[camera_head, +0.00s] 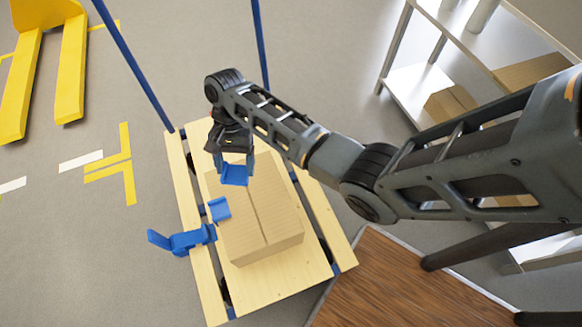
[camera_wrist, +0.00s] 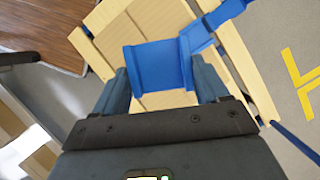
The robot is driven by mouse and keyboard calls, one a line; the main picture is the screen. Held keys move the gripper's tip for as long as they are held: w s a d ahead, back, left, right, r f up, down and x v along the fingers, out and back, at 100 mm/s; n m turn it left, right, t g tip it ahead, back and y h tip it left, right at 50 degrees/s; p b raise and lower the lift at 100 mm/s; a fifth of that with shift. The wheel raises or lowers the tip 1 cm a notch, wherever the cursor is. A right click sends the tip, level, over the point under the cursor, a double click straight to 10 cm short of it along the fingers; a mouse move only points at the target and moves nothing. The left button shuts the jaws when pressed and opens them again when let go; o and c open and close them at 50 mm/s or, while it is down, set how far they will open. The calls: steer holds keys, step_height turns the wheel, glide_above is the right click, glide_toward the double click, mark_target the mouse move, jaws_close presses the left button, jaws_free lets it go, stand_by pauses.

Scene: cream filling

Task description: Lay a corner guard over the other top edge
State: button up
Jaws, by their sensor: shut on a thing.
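My gripper (camera_head: 236,164) is shut on a blue corner guard (camera_head: 234,175), a bent plate held over the far part of the cardboard box (camera_head: 263,215). In the wrist view the held guard (camera_wrist: 158,64) spans the space between the two fingers. I cannot tell whether it touches the box. A second blue corner guard (camera_head: 219,209) sits at the box's left top edge, nearer the camera than the held one. The box lies closed on a pale wooden pallet (camera_head: 208,290).
A blue bracket-like piece (camera_head: 183,240) juts out at the pallet's left side. Blue posts (camera_head: 136,65) rise at the pallet's far end. A white shelf (camera_head: 415,88) with boxes stands right, a yellow forked truck (camera_head: 70,65) far left. Open floor lies left.

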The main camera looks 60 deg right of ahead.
steer(key=s+d+f+m+t+b, duration=0.1)
steer(key=s+d+f+m+t, duration=0.1)
steer(key=s+d+f+m, duration=0.3)
steer(key=m+t+b, duration=0.1)
steer(key=m+t, duration=0.2)
steer(key=m, duration=0.5)
glide_toward(280, 190)
steer(key=b+x, duration=0.1)
steer(key=b, duration=0.2)
steer(key=b+x, duration=0.2)
steer(key=b, duration=0.2)
steer(key=b+x, duration=0.2)
steer(key=b, duration=0.1)
steer(key=shift+s+d+f+b, duration=0.25)
steer(key=shift+d+b, duration=0.1)
steer(key=shift+d, duration=0.05)
steer(key=shift+w+a+p, duration=0.2)
steer(key=shift+p, duration=0.1)
steer(key=shift+w+a+f, duration=0.1)
steer(key=shift+a+f, duration=0.05)
steer(key=shift+a, duration=0.05)
steer(key=shift+w+a+f, duration=0.15)
steer(key=shift+a+f, duration=0.05)
steer(key=o, duration=1.1)
steer(key=shift+c, duration=0.2)
